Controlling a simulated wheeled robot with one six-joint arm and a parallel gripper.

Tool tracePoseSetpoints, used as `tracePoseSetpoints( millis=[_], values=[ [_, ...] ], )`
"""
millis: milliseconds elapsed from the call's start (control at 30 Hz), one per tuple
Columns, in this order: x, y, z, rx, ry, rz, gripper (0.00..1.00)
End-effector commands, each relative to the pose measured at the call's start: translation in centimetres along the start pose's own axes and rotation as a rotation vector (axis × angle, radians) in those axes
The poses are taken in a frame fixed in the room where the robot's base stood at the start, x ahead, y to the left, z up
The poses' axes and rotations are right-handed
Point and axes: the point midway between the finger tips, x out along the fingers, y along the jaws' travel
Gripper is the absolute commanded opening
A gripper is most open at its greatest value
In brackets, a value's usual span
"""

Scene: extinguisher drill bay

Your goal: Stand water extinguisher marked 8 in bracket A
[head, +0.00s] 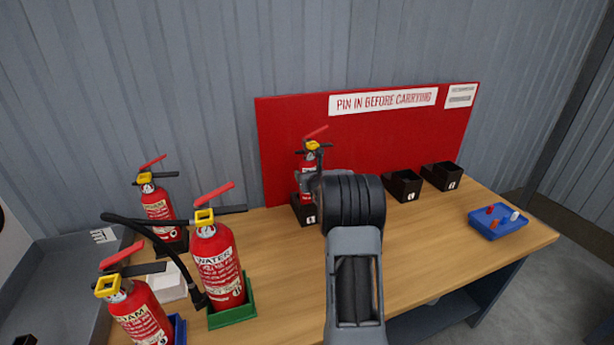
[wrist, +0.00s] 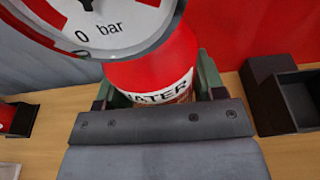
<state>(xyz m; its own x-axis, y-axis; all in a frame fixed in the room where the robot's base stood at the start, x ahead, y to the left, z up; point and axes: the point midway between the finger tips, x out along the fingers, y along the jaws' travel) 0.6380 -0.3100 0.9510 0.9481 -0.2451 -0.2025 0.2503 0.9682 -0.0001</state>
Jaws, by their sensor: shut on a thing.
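A red water extinguisher (head: 309,161) with a yellow collar and red lever is upright at the back of the bench, over or in a black bracket (head: 304,211). The bracket's small white label is too small to read surely. My gripper (wrist: 157,84) is shut around the extinguisher's body; its "WATER" label (wrist: 160,97) shows in the wrist view. In the head view my arm hides most of the grip. The extinguisher's number is not visible, and I cannot tell whether its base touches the bracket floor.
Two empty black brackets (head: 404,186) (head: 442,176) stand to the right. A blue tray (head: 498,222) holds small parts. At left are another water extinguisher (head: 218,268) on a green base, a foam extinguisher (head: 140,312) and a third (head: 157,203). A red board (head: 370,140) stands behind.

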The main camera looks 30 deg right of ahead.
Motion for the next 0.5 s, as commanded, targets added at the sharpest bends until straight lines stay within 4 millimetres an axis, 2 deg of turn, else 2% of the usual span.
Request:
tracePoseSetpoints(
  millis=[33, 167, 200, 500],
  values=[
    [-0.02, -0.01, 0.5, -0.002, -0.01, 0.001, 0.16],
    [-0.02, -0.01, 0.49, -0.002, -0.01, 0.001, 0.16],
    [-0.02, -0.01, 0.49, -0.002, -0.01, 0.001, 0.66],
    [0.0, 0.01, 0.19, -0.001, -0.004, 0.0, 0.93]
  ],
)
